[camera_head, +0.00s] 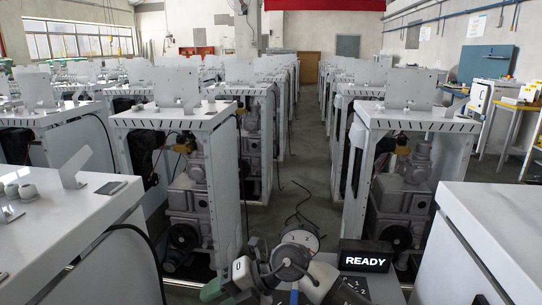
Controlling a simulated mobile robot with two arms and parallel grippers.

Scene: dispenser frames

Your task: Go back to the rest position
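Two rows of white dispenser frames (190,115) stand on either side of an aisle, their sides open on grey pumps and motors. The nearest right frame (425,121) has a flat white top with an upright plate. Parts of my own arms, grey, black and green, bunch together at the bottom middle, in front of the aisle. They overlap, and I cannot make out separate fingertips of my left or right gripper or whether they hold anything. No held object can be made out.
White cabinet tops stand close at the lower left (60,225) and lower right (500,220). The grey aisle floor (305,165) runs clear to a brown door (309,67), except for dark cables (297,205).

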